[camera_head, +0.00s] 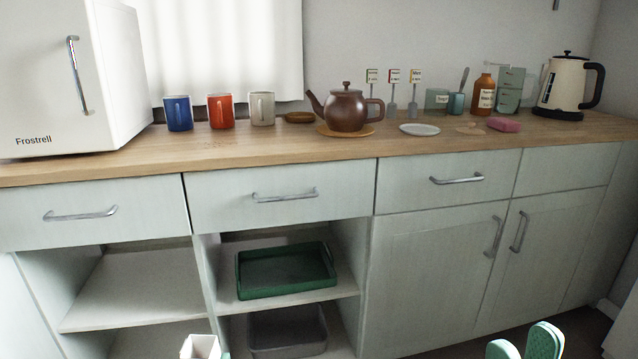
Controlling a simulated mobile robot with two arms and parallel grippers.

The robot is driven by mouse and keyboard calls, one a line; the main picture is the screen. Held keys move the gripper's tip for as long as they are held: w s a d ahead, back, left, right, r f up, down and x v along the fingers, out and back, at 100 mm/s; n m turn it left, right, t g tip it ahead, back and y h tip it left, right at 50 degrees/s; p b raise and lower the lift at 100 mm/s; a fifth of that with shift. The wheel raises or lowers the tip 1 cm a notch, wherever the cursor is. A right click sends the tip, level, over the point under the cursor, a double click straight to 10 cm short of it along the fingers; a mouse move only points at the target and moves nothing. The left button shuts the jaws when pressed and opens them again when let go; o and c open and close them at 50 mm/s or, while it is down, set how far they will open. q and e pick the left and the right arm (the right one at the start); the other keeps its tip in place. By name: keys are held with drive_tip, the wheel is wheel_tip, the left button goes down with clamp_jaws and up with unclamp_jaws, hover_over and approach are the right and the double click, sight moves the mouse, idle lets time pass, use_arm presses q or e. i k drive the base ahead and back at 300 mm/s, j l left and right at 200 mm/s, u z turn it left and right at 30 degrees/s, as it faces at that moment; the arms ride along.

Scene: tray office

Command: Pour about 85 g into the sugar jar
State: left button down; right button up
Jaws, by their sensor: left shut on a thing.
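My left gripper (205,356) is at the bottom edge, mostly cut off, shut on a white open-topped container (200,346). What is inside the container cannot be made out. My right gripper (524,347) is at the bottom right, its two teal fingers apart with nothing seen between them. A small green box-shaped jar (437,99) with a pale label, which seems to read sugar, stands at the back of the counter, far from both grippers. Its contents are hidden.
The wooden counter (280,150) holds mugs (221,111), a brown teapot (346,110), a white saucer (419,130), an orange bottle (483,95), a pink block (503,124) and a kettle (563,85). A green tray (243,290) lies on the open shelf below. The counter's front strip is clear.

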sight(436, 104)
drive_tip(key=i+j+z, duration=0.1)
drive_tip(key=i, duration=0.4)
drive_tip(key=i+j+z, duration=0.1)
drive_tip(key=i, duration=0.35)
drive_tip(key=j, duration=0.1)
